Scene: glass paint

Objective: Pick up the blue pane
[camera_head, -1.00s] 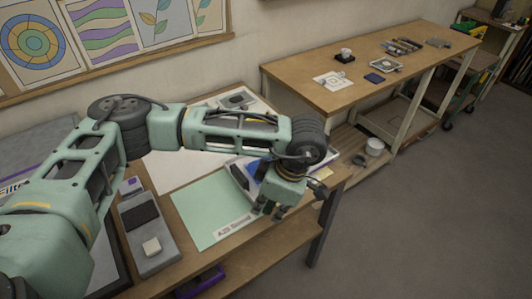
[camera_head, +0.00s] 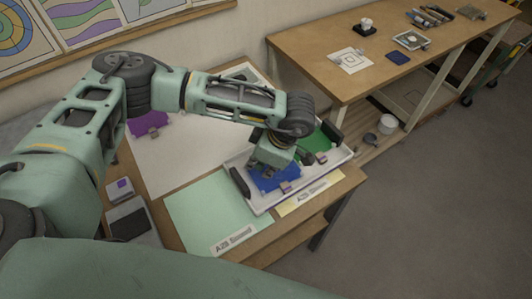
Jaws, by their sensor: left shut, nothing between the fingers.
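The blue pane (camera_head: 275,183) lies in a white tray (camera_head: 262,209) at the right end of the near table, with a small pinkish tab (camera_head: 286,187) at its front edge. My left gripper (camera_head: 262,169) is over the tray, pointing down at the back left part of the blue pane, and covers some of it. It is shut with nothing held. I cannot tell whether the fingertips touch the pane. My right gripper is not in view.
A green pane (camera_head: 320,142) lies in the same tray, which has dark handles. A mint sheet (camera_head: 205,210) and a yellow label strip (camera_head: 308,194) are in front. A purple pane (camera_head: 150,122) is at the left. Another workbench (camera_head: 335,70) stands behind.

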